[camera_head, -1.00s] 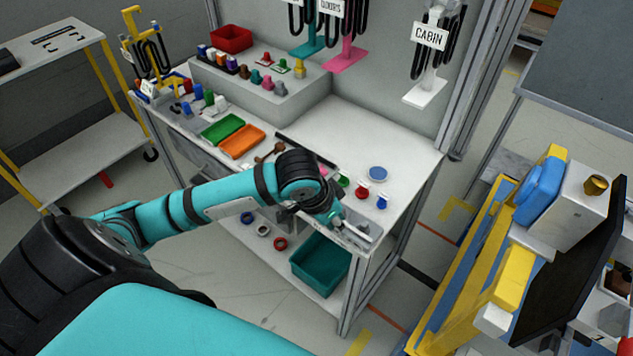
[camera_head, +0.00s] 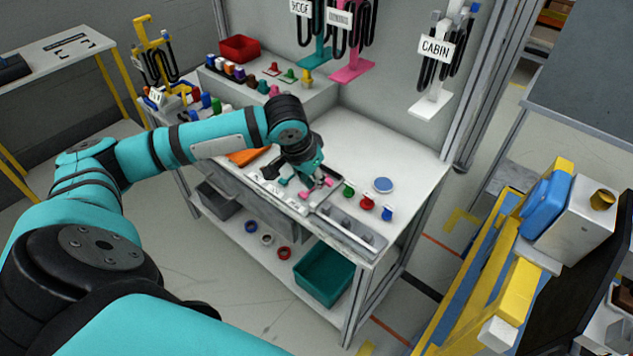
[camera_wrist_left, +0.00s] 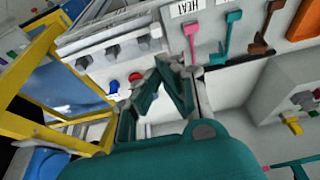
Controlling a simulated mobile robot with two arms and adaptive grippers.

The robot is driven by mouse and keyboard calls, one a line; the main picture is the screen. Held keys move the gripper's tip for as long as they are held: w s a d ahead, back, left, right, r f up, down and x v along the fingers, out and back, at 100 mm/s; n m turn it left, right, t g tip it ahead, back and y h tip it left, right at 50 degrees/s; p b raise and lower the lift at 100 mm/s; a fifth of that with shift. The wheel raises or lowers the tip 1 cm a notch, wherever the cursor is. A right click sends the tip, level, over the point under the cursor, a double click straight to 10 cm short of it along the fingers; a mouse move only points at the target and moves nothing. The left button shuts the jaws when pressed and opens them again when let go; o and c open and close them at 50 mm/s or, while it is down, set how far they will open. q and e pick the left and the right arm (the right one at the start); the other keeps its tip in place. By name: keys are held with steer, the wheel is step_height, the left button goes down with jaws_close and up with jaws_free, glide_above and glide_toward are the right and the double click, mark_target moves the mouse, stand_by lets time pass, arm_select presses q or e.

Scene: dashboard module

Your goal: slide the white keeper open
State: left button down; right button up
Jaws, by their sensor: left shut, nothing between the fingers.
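My left gripper (camera_head: 316,188) is shut and empty over the front of the white workbench (camera_head: 395,150), close to small pink and teal pieces (camera_head: 305,193). In the left wrist view its teal fingers (camera_wrist_left: 165,75) are drawn together. I cannot make out the white keeper for certain. A white block (camera_head: 497,333) sits at the near end of a yellow part (camera_head: 515,290) on the yellow-framed module at the right, well away from my left gripper. I cannot tell whether that block is the keeper. My right gripper is out of view.
Blue, red and green pieces (camera_head: 367,202) and a blue disc (camera_head: 383,185) lie right of my left gripper. A grey tray (camera_head: 350,235) lines the bench's front edge. A CABIN stand (camera_head: 430,103) is at the back. A floor gap separates bench and module.

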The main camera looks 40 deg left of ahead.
mark_target(317, 212)
arm_select(q)
steer(key=x, duration=0.8)
steer(key=shift+f, duration=0.15)
steer(key=s+p, duration=0.1)
steer(key=p, duration=0.2)
steer(key=shift+s+a+r, duration=0.1)
steer(key=shift+r, duration=0.15)
steer(key=shift+s+f, duration=0.15)
steer(key=shift+s, duration=0.1)
steer(key=shift+f, duration=0.15)
